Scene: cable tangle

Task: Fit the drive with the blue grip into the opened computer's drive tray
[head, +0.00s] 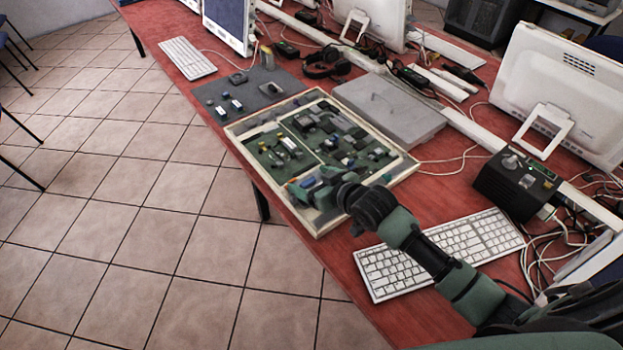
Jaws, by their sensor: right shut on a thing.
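The opened computer (233,131) is a shallow pale-framed case on the red table, with green boards and several small parts inside. My right gripper (307,187) reaches in from the lower right and is over the case's near corner. It is shut on a small piece with a blue part, which looks like the drive with the blue grip (308,182). The fingers and wrist hide most of that piece. I cannot make out the drive tray clearly; the gripper and arm cover part of that corner. My left gripper is not in view.
A grey mat (212,90) with several small parts lies left of the case. A flat grey panel (400,121) lies behind it. A white keyboard (440,252) lies under my right arm. A black box (515,185), monitors and loose cables crowd the right and back.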

